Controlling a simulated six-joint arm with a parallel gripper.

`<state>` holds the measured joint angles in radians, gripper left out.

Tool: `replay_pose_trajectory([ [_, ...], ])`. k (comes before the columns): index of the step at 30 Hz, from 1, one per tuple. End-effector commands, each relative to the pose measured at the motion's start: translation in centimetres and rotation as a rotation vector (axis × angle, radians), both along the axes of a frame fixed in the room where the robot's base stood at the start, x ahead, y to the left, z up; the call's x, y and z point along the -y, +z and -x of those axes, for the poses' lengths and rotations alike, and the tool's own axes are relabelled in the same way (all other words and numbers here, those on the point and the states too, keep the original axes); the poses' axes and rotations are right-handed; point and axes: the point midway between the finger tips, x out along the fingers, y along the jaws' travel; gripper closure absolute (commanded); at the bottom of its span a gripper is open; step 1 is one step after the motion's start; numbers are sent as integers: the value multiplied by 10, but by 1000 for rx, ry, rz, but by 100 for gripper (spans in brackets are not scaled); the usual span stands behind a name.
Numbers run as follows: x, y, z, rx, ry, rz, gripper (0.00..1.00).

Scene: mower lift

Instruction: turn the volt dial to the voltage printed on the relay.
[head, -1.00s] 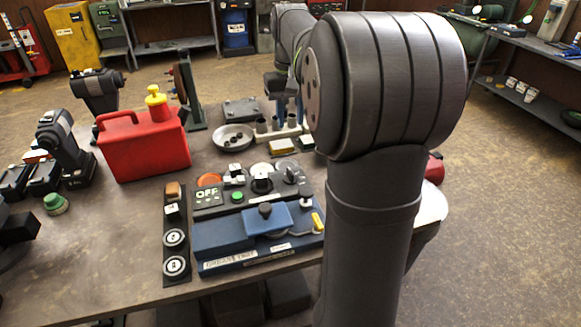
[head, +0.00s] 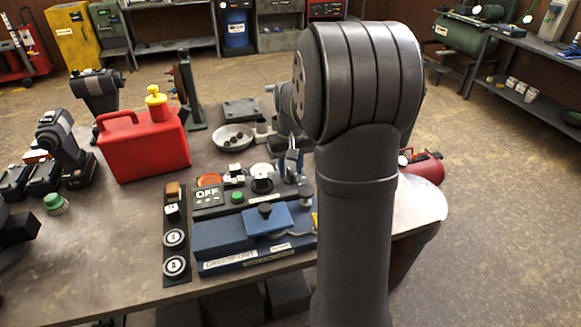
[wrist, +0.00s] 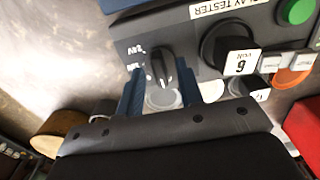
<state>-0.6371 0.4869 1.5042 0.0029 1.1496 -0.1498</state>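The relay tester (head: 213,208) is a dark box on the bench, and its display reads OFF. In the wrist view its panel (wrist: 195,40) appears upside down. A dark pointer dial (wrist: 160,68) with small white markings sits at its corner. My gripper (wrist: 162,78) is open, with a blue finger on each side of the dial and gaps showing between. In the head view my gripper (head: 291,165) is low over the tester's right end and hides the dial. A black round piece (wrist: 215,45) carries a white label with a large figure, 6 or 9; I cannot tell whether it is the relay.
A green button (wrist: 296,11) is on the panel. A blue unit (head: 222,235) lies in front of the tester, and a strip of round buttons (head: 174,240) lies to its left. A red can (head: 145,150) and a metal bowl (head: 233,137) stand behind.

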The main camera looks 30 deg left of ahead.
Motion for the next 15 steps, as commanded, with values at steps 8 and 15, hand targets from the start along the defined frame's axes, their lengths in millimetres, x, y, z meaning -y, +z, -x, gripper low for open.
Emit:
replay_pose_trajectory([
  [8,0,0,0,0,0,0,76],
  [15,0,0,0,0,0,0,100],
])
